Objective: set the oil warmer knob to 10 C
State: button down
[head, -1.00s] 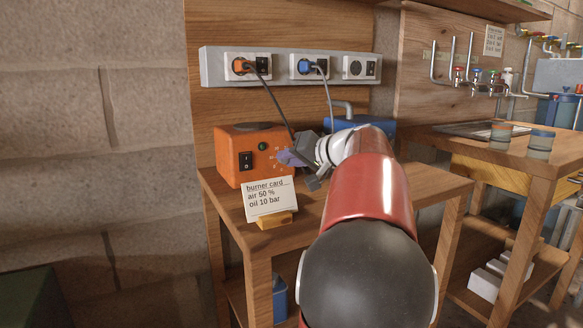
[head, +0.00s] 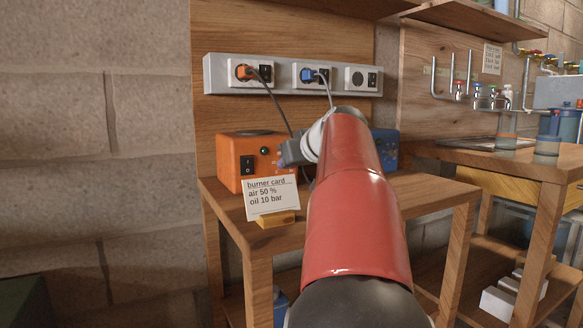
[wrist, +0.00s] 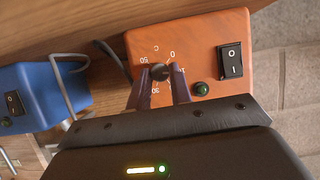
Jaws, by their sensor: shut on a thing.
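The orange box (head: 229,157) with a temperature dial stands on the wooden bench, and it also shows upside down in the wrist view (wrist: 207,48). Its dark knob (wrist: 160,71) sits amid printed marks, of which 0, 30, 50 and C can be read. My gripper (wrist: 160,78) has a finger on each side of the knob and is shut on it. The fingers hide some marks, and I cannot tell where the knob points. In the head view my gripper (head: 283,161) covers the dial side of the box.
A rocker switch (wrist: 233,61) and a green lamp (wrist: 201,89) are on the same face. A card (head: 271,199) stands in front of the box. A blue box (head: 386,147) stands to the right, partly behind my arm. A socket strip (head: 214,75) with cables hangs above.

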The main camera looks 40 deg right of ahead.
dwell(0.5)
jog(key=c, duration=1.3)
grip_release()
jog(key=shift+o, duration=0.2)
jog(key=v, duration=0.7)
jog(key=shift+s+a+r, duration=0.15)
jog(key=shift+s+r, duration=0.05)
jog(key=shift+s, duration=0.15)
